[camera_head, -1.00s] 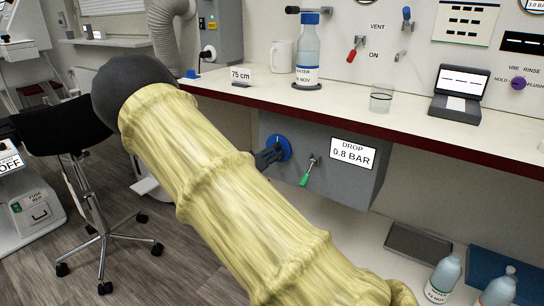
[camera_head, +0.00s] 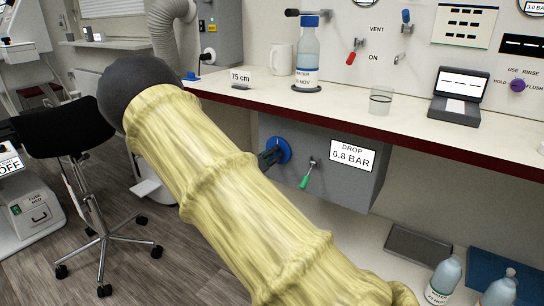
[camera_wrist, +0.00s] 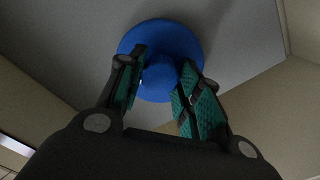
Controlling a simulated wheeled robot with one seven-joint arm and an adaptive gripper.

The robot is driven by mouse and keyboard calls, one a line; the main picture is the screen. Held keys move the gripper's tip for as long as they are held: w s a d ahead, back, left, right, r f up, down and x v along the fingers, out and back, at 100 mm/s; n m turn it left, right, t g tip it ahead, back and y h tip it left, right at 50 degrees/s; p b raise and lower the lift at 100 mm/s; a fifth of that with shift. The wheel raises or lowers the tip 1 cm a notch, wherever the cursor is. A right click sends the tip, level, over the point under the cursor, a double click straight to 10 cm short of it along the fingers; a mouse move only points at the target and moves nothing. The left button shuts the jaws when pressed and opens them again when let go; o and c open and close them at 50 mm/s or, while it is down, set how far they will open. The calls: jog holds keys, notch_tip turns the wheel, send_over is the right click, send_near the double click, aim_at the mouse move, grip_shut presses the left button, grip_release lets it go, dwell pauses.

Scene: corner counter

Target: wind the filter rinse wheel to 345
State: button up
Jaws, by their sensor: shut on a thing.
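A blue round wheel (camera_head: 284,149) sits on the front of the grey box (camera_head: 360,185) under the counter. In the wrist view the wheel (camera_wrist: 168,33) fills the upper middle, with a raised blue knob at its centre. My gripper (camera_head: 270,157) reaches it from the left; it also shows in the wrist view (camera_wrist: 160,76). Its green-padded fingers lie on either side of the knob and are shut on it. The fingers hide part of the wheel's face, and no scale mark or number on it is readable.
A green-handled lever (camera_head: 306,178) hangs close right of the wheel, beside a label (camera_head: 353,155) reading "DROP 0.8 BAR". The counter's dark red edge (camera_head: 330,126) runs above. A dark tray (camera_head: 417,243) and bottles (camera_head: 445,276) stand lower right.

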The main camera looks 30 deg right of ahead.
jog(key=m+p, duration=0.1)
jog(key=m, duration=0.4)
jog(key=shift+p, duration=0.3)
jog(key=m, duration=0.5)
jog(key=shift+m, duration=0.4)
jog(key=m+b, duration=0.2)
jog(key=m, duration=0.8)
jog(key=shift+b, duration=0.35)
jog(key=shift+a+m, duration=0.1)
jog(key=shift+m, duration=0.3)
jog(key=o, duration=1)
jog(key=shift+w, duration=0.1)
